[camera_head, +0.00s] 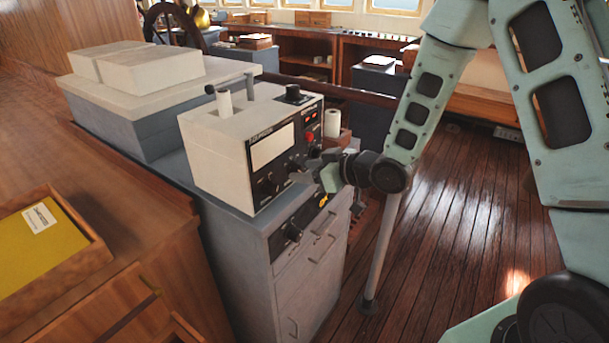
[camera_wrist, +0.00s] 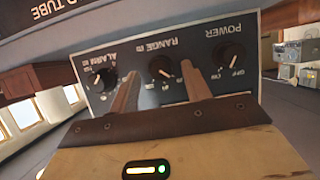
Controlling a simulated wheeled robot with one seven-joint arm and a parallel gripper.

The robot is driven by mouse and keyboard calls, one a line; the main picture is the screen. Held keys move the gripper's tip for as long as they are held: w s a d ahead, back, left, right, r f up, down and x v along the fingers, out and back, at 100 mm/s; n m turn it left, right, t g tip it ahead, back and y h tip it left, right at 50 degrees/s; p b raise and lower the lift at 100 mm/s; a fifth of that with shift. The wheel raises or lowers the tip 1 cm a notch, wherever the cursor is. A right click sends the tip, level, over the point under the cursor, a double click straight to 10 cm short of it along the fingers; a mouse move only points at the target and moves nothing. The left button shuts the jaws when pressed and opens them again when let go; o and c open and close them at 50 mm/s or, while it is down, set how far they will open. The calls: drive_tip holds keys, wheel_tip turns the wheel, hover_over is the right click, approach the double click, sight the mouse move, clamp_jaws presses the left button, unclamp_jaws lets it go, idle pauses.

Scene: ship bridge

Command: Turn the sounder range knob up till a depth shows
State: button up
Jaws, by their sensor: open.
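The sounder looks to be the white box (camera_head: 218,165) on the grey cabinet, with a pale screen (camera_head: 272,147) on its front. I can make out no depth figure on it. In the wrist view its dark panel is upside down. The range knob (camera_wrist: 160,67) is black with a white pointer line, between the power knob (camera_wrist: 233,57) and the alarm knob (camera_wrist: 103,80). My gripper (camera_wrist: 159,72) is open, one finger to each side of the range knob; I cannot tell whether they touch it. My gripper (camera_head: 302,173) reaches the box's lower front in the head view.
A white roll (camera_head: 332,123) stands beside the box on the right. More knobs (camera_head: 292,232) sit on the cabinet front below. A tray with a yellow folder (camera_head: 40,245) lies at the left.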

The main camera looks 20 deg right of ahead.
drive_tip(key=shift+w+a+f, duration=0.2)
drive_tip(key=shift+w+a, duration=0.15)
drive_tip(key=shift+w, duration=0.05)
drive_tip(key=c, duration=1)
drive_tip(key=m+y+p, duration=0.1)
drive_tip(key=m+p, duration=0.1)
drive_tip(key=p, duration=0.1)
drive_tip(key=shift+w+d+r+m+g+y, duration=0.1)
drive_tip(key=shift+d+m+g+y, duration=0.1)
drive_tip(key=shift+m+g+y, duration=0.2)
drive_tip(key=shift+w+f+m+g+y+p, duration=0.15)
drive_tip(key=shift+m+g+y+p, duration=0.25)
drive_tip(key=shift+m+y+p, duration=0.9)
drive_tip(key=shift+m+h+p, duration=0.3)
drive_tip(key=shift+m, duration=0.1)
